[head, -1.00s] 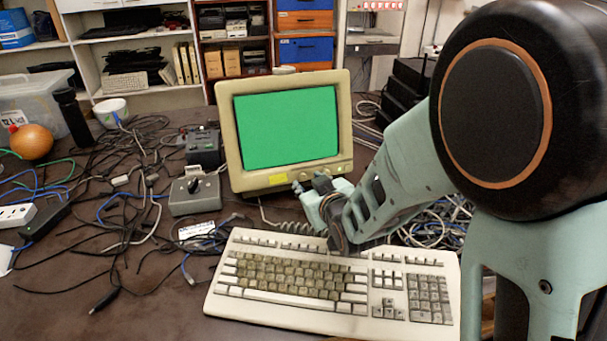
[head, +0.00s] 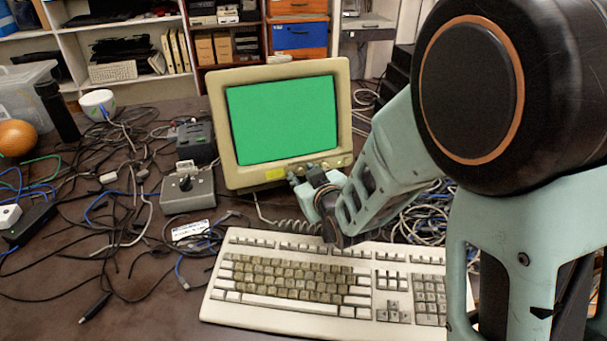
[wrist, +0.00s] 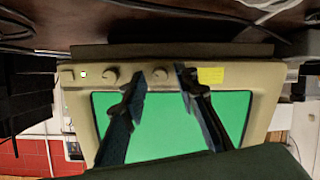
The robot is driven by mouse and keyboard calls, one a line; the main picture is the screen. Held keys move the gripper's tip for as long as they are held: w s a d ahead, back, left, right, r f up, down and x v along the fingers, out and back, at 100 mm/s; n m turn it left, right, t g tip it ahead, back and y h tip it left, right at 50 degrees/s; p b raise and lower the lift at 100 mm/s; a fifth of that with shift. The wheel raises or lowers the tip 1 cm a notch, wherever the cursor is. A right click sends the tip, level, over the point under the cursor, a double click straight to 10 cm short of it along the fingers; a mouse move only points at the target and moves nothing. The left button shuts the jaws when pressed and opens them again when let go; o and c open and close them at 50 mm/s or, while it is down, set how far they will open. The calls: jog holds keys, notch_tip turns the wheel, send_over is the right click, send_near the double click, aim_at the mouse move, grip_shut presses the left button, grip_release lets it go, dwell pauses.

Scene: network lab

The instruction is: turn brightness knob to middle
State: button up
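A beige monitor with a green screen (head: 281,120) stands on the table behind the keyboard. In the wrist view it appears upside down, its control strip (wrist: 245,77) across the top. That strip has a green light (wrist: 84,74), one round knob (wrist: 110,78) and another knob (wrist: 160,74), then a yellow label (wrist: 210,75). I cannot read which knob is brightness. My gripper (head: 303,174) is at the monitor's lower front edge. Its two fingers (wrist: 162,80) are apart, one on each side of the knob beside the label. I cannot tell whether they touch it.
A beige keyboard (head: 325,285) lies under my gripper, in front of the monitor. A grey box with a black knob (head: 186,184) stands to the left. Loose cables cover the left of the table, and more cables (head: 425,218) lie at the right. Black equipment stands behind my arm.

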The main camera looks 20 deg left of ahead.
grip_shut()
jog(key=shift+n+b, duration=0.3)
jog(key=shift+b, duration=0.15)
jog(key=shift+f+n+b, duration=0.1)
jog(key=shift+n+b, duration=0.45)
jog(key=shift+n, duration=0.05)
jog(key=n+b, duration=0.2)
jog(key=n, duration=0.1)
jog(key=shift+t, duration=0.3)
jog(key=n+b, duration=0.2)
jog(key=n, duration=0.3)
jog(key=shift+a, duration=0.1)
jog(key=n+b, duration=0.1)
jog(key=n, duration=0.5)
jog(key=shift+n+t, duration=0.4)
jog(key=n, duration=0.7)
jog(key=shift+y+b, duration=0.3)
jog(key=shift+b, duration=0.1)
